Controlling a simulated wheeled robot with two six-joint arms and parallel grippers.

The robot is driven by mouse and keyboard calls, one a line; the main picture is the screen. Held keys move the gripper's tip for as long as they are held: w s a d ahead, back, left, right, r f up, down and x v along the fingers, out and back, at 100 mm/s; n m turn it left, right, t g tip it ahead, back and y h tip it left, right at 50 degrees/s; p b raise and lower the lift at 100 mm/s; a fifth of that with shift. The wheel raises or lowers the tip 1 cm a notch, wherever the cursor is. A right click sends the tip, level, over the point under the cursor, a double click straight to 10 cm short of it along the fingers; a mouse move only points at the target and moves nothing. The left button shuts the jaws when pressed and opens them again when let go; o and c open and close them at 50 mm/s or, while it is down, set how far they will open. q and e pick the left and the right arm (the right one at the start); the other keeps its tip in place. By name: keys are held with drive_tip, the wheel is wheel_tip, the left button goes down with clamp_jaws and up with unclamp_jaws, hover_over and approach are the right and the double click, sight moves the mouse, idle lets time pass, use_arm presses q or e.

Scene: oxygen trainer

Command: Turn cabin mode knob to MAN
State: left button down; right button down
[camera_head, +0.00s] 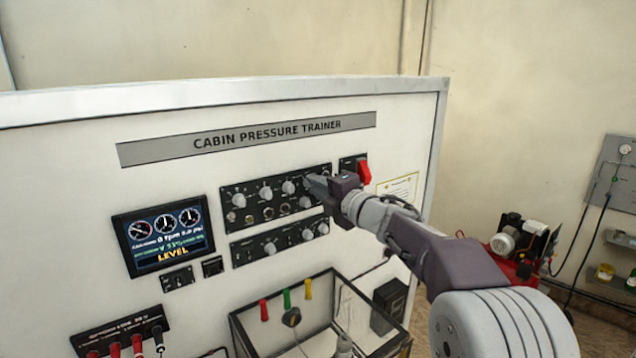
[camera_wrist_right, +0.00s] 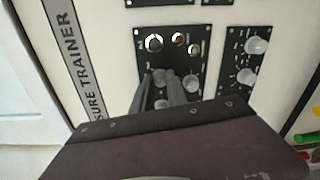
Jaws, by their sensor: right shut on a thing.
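The upper black knob panel (camera_head: 246,208) is on the white trainer face, with a row of pale knobs. My right gripper (camera_head: 314,184) reaches in from the right to the right end of that panel. In the right wrist view its two dark fingers (camera_wrist_right: 161,88) are closed around a pale knob (camera_wrist_right: 160,78) on a black panel. In the head view the gripper hides that knob. The lettering is too small to read, so I cannot tell the knob's setting. My left gripper is not in view.
A red guarded switch (camera_head: 364,172) sits close to the right of my gripper. A lower knob panel (camera_head: 270,243) is just below. A lit display (camera_head: 165,236) is at the left. A clear framed box (camera_head: 318,320) stands out below the panels.

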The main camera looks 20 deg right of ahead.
drive_tip(key=shift+m, duration=0.4)
idle(0.3)
drive_tip(key=c, duration=1.3)
unclamp_jaws()
drive_tip(key=shift+w+a, duration=0.15)
drive_tip(key=b+v, duration=0.2)
drive_tip(key=v, duration=0.7)
drive_tip(key=shift+w, duration=0.1)
